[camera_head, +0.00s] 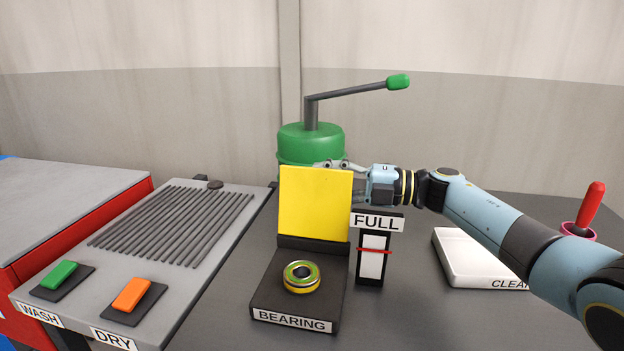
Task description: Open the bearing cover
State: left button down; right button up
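The bearing cover (316,203) is a yellow panel standing upright at the back of the dark box labelled BEARING (262,300). A round yellow and green bearing (301,276) sits uncovered on the front of that box. My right gripper (338,167) is behind the upper edge of the yellow cover, with its arm coming in from the right. The cover hides most of its fingers, so I cannot tell whether it is open or shut. My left gripper is not in view.
A green canister (311,142) with a crank handle stands behind the cover. A FULL gauge (371,258) stands just right of the box. A grey WASH/DRY panel (189,250) with buttons is at left. A white CLEAN tray (466,262) and a red-handled tool (590,205) are at right.

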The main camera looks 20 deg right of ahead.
jog(key=v, duration=0.9)
